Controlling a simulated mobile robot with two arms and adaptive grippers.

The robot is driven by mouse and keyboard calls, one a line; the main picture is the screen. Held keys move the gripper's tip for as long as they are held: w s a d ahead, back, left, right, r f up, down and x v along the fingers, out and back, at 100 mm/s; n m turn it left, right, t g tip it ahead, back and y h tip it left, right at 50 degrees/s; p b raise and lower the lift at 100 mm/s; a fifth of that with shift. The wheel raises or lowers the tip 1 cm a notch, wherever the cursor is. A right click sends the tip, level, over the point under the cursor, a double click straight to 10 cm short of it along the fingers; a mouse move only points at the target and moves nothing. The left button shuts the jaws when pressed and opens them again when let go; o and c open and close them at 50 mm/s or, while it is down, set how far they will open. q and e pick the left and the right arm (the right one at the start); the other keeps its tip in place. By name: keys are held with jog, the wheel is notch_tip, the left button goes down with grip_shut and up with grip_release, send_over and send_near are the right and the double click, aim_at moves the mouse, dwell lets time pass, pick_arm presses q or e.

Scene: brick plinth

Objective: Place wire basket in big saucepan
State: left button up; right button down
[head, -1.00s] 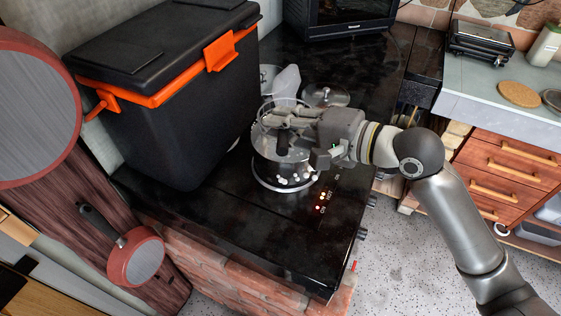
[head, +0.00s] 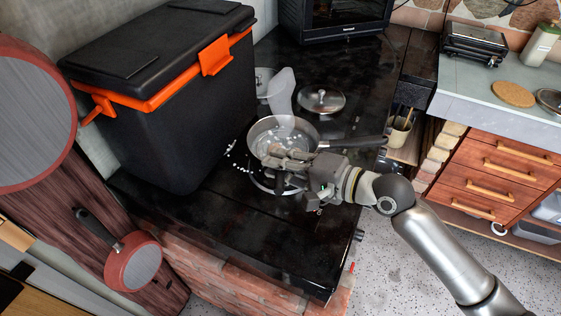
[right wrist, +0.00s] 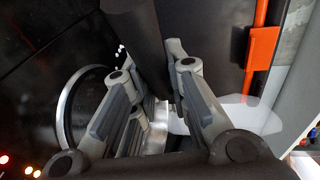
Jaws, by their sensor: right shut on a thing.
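A shallow metal pan (head: 300,130) with a long dark handle (head: 352,143) shows on the cooktop in the head view. I cannot tell whether it is the big saucepan. My right gripper (head: 272,157) is in front of the pan, its fingers overlapping the pan's near wall. In the right wrist view, my right gripper (right wrist: 150,115) has its fingers around a dark rounded bar (right wrist: 145,30). The fingers hide most of what they hold. I cannot make out the wire basket clearly. My left gripper is out of view.
A black cooler (head: 170,130) with an orange latch stands left on the cooktop (head: 230,215). A translucent white object (head: 281,88) and a glass lid (head: 321,99) are behind the pan. A metal ring (right wrist: 68,115) lies beside the gripper. The front of the cooktop is clear.

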jog(key=c, duration=1.4)
grip_release()
jog(key=shift+b+v, duration=1.5)
jog(key=shift+v, duration=4.55)
jog(key=shift+a, duration=0.1)
